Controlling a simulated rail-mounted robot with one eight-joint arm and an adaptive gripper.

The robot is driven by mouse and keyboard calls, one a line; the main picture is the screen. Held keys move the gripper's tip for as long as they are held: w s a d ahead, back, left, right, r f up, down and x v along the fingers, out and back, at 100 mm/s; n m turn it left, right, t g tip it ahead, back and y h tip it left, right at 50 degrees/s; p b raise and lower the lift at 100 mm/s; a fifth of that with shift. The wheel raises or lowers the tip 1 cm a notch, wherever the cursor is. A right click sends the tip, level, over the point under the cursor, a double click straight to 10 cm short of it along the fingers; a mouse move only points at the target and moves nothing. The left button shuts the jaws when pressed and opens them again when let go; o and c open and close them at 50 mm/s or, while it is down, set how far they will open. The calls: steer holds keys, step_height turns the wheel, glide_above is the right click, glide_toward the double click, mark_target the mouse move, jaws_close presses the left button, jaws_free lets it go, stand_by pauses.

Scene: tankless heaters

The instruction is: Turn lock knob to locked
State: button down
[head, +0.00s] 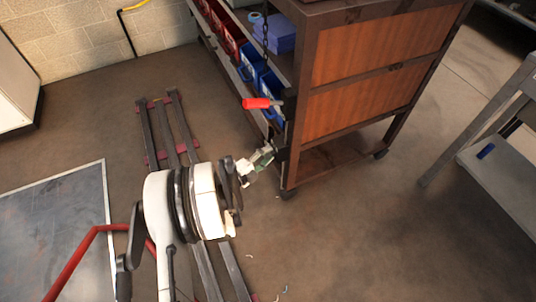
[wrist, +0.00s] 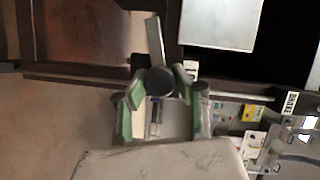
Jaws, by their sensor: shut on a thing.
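The lock knob (wrist: 158,82) is a dark round knob in the wrist view, with a pale flat metal strip slanting up from it. My gripper (wrist: 160,90) has green-padded fingers on both sides of the knob and is shut on it. In the head view my gripper (head: 264,158) reaches the lower front corner of the brown cart (head: 362,65). The knob is too small and too hidden by my fingers to make out there. Which lock position the knob is in I cannot tell.
A red-handled lever (head: 258,103) sticks out from the cart's corner above my gripper. Blue bins (head: 268,90) and red bins (head: 232,38) line the cart's shelf. A grey table (head: 500,165) stands at the right. Labelled parts (wrist: 255,115) are right of my gripper.

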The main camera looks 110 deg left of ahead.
steer(key=c, duration=1.3)
jaws_free()
steer(key=shift+c, duration=0.2)
steer(key=shift+r, duration=0.15)
steer(key=o, duration=0.6)
step_height(320, 180, up, 9)
steer(key=shift+r, duration=0.1)
steer(key=shift+c, duration=0.2)
steer(key=shift+s+r, duration=0.25)
steer(key=c, duration=0.6)
steer(key=shift+o, duration=0.2)
steer(key=shift+r, duration=0.2)
steer(key=shift+w+f, duration=0.1)
steer(key=shift+w, duration=0.15)
